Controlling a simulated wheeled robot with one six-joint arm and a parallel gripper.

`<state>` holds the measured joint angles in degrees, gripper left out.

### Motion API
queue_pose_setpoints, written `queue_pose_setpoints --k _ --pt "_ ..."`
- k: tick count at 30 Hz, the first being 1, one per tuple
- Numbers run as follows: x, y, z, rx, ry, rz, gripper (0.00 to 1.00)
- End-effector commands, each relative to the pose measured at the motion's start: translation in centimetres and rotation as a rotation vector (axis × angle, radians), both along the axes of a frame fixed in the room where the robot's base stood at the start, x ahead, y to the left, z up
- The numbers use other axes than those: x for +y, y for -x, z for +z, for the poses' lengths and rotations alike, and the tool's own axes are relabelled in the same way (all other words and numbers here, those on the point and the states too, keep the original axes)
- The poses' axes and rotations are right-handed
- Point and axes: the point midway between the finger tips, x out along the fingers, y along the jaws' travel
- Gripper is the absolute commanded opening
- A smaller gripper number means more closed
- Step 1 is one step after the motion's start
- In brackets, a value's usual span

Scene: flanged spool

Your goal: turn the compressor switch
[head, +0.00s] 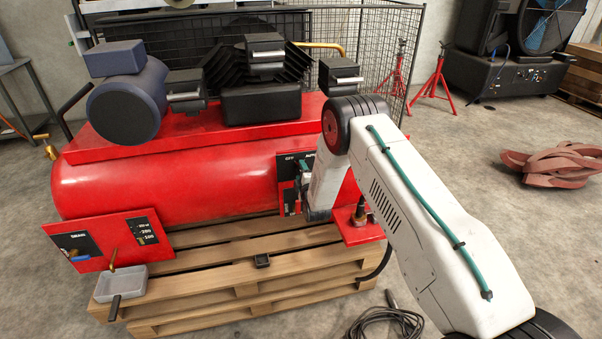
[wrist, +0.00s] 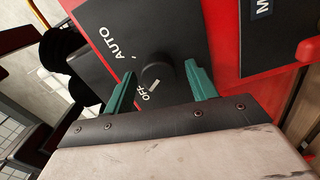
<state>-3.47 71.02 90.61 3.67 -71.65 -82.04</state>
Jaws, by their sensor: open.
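The compressor switch is a round black knob (wrist: 157,74) on a black panel (wrist: 185,25) lettered AUTO and OFF in the wrist view. A short white mark shows at the knob's lower edge, next to OFF. My gripper (wrist: 160,70) is open, its two teal fingers on either side of the knob with a gap to each. I cannot tell how far the fingertips are from the panel. In the head view the switch panel (head: 287,195) is on the right of the red compressor (head: 165,185). My gripper (head: 305,175) is at that panel and hides the knob.
The compressor stands on a wooden pallet (head: 240,290). A grey tray (head: 122,283) sits at its front left. A second red panel (head: 107,240) with a valve is at the left. A coiled cable (head: 390,325) lies on the floor. Wire mesh (head: 385,50) stands behind.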

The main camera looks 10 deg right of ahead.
Motion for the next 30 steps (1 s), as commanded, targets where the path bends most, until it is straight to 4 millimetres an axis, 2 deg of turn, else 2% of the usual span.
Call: queue_pose_setpoints --k 6,12,17,30 --pt "0.1 3.7 0.0 0.003 0.000 0.000 0.57" --pt "0.1 6.4 -0.1 0.002 0.001 0.001 0.57" --pt "0.1 7.1 0.0 0.001 0.000 0.001 0.57" --pt "0.1 7.1 0.0 0.001 0.000 0.001 0.57"
